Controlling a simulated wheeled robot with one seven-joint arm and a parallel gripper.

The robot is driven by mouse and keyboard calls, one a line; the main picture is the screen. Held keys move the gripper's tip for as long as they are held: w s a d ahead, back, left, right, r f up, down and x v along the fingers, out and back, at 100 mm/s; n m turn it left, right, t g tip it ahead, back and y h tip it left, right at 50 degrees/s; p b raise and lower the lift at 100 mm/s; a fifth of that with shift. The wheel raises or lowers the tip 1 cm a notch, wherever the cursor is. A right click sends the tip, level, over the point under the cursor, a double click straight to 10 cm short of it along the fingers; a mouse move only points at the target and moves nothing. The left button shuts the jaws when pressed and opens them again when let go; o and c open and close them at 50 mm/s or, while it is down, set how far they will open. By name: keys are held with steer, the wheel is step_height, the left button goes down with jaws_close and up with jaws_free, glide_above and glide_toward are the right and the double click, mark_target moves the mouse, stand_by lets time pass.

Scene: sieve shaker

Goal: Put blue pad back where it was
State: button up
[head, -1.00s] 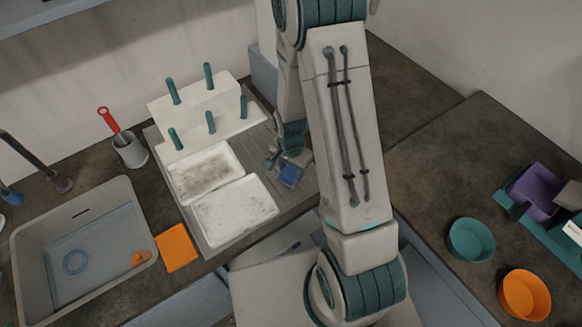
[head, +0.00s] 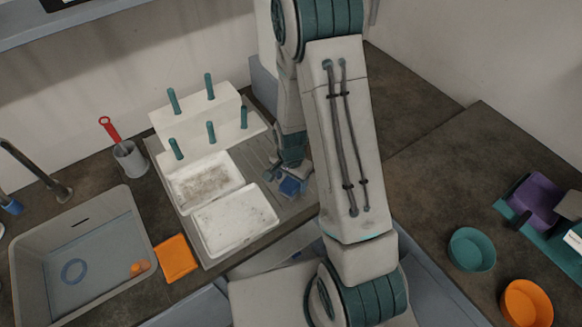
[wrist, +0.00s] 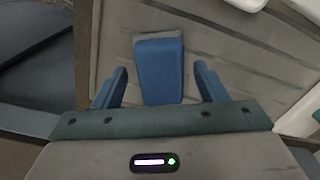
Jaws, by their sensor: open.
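The blue pad (head: 292,187) lies on the grey ribbed draining board (head: 262,212), right of the white trays. In the wrist view the pad (wrist: 158,72) is a blue block with a grey far edge, between my two blue fingers. My gripper (wrist: 160,78) is open, with a visible gap between each finger and the pad. In the head view my gripper (head: 285,172) is low over the board at the pad, partly covering it.
Two white trays (head: 237,220) lie left of the pad, before a white block with teal pegs (head: 197,115). An orange cloth (head: 176,257) and a sink (head: 35,275) are farther left. Teal (head: 472,250) and orange (head: 526,303) bowls stand on the right counter.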

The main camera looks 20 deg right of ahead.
step_height(320, 180, up, 12)
steer(key=b, duration=0.2)
step_height(320, 180, up, 10)
steer(key=n+t, duration=0.2)
steer(key=n, duration=0.3)
glide_above(291, 183)
steer(key=s, duration=0.6)
steer(key=s+r+n+t, duration=0.1)
steer(key=s+r+n, duration=0.4)
steer(key=s+r, duration=0.2)
steer(key=shift+s+d, duration=0.25)
steer(key=shift+s, duration=0.15)
steer(key=shift+c, duration=0.3)
